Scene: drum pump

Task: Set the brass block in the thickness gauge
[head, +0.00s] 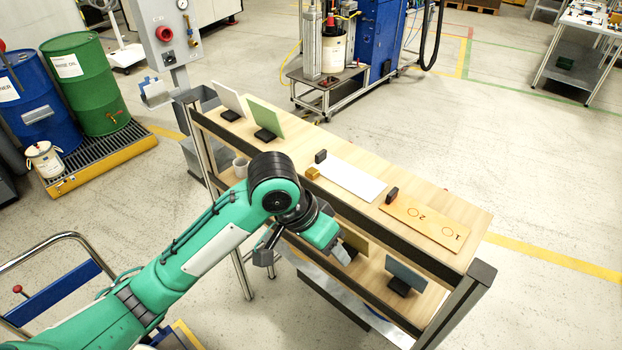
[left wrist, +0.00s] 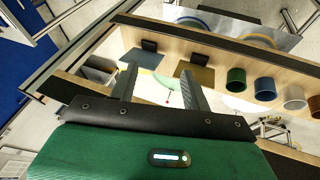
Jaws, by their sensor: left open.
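A small brass block (head: 313,173) sits on the top shelf in the head view, by the left end of a white board (head: 347,180). A small dark block (head: 320,156) stands just behind it. I cannot tell for sure which thing is the thickness gauge. My left gripper (head: 341,254) is in front of the shelf, below its top edge, apart from the brass block. In the left wrist view its two fingers (left wrist: 162,82) are spread with nothing held between them. The brass block cannot be made out in that view. My right gripper is not in view.
A wooden board with numbered circles (head: 424,221) and another dark block (head: 391,195) lie right of the white board. Upright panels (head: 266,117) stand at the shelf's left end. Lower down are a dark panel (head: 405,275) and several coloured cups (left wrist: 265,88).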

